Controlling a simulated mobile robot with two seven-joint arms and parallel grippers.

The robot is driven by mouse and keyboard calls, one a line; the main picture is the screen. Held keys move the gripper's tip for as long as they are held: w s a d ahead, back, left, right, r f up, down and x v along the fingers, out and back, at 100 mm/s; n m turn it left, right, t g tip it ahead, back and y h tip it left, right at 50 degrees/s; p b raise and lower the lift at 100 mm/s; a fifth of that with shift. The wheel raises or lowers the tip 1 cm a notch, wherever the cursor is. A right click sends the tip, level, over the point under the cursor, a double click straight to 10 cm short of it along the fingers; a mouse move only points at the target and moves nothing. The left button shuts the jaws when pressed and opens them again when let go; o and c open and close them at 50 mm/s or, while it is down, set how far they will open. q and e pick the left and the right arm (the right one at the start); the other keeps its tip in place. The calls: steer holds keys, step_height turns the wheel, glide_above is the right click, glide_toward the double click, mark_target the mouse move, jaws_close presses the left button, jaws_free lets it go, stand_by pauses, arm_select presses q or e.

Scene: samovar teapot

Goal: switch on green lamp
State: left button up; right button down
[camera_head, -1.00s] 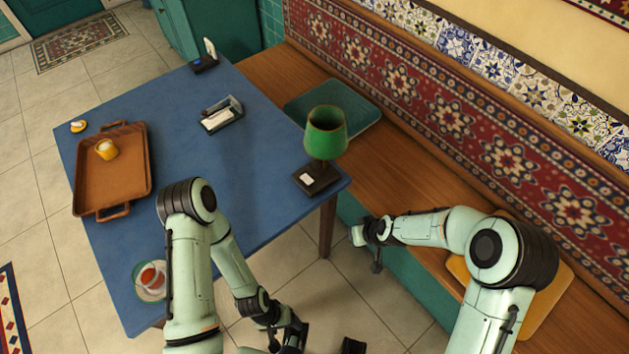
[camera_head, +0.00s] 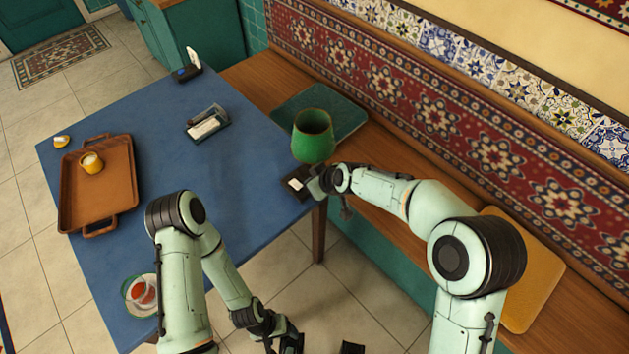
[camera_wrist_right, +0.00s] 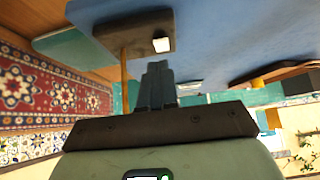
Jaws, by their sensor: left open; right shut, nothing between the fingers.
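The green lamp (camera_head: 313,138) stands at the right corner of the blue table. Its dark square base (camera_head: 290,193) carries a white switch (camera_head: 296,183). My right gripper (camera_head: 315,187) is beside the base and hides part of it and the stem. In the right wrist view the shut, empty fingers (camera_wrist_right: 157,78) point at the base (camera_wrist_right: 120,35), just short of the white switch (camera_wrist_right: 161,44). Whether they touch the base is unclear. My left gripper (camera_head: 320,346) is open, low at the bottom edge and partly cut off, away from the lamp.
On the blue table (camera_head: 235,175) are a brown tray (camera_head: 115,190) with a yellow cup (camera_head: 91,163), a glass of red tea (camera_head: 143,292), a small box (camera_head: 207,123) and a dark device (camera_head: 187,73). A wooden bench (camera_head: 255,73) with cushions runs behind the lamp.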

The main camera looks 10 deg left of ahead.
mark_target(301, 188)
steer(key=x, duration=0.6)
steer(key=shift+w+f, duration=0.1)
steer(key=shift+d+f+b, duration=0.15)
steer(key=shift+f+b, duration=0.65)
steer(key=shift+s+r, duration=0.3)
steer(key=shift+w+r, duration=0.15)
steer(key=shift+w, duration=0.05)
steer(key=shift+r+p, duration=0.4)
steer(key=shift+r, duration=0.25)
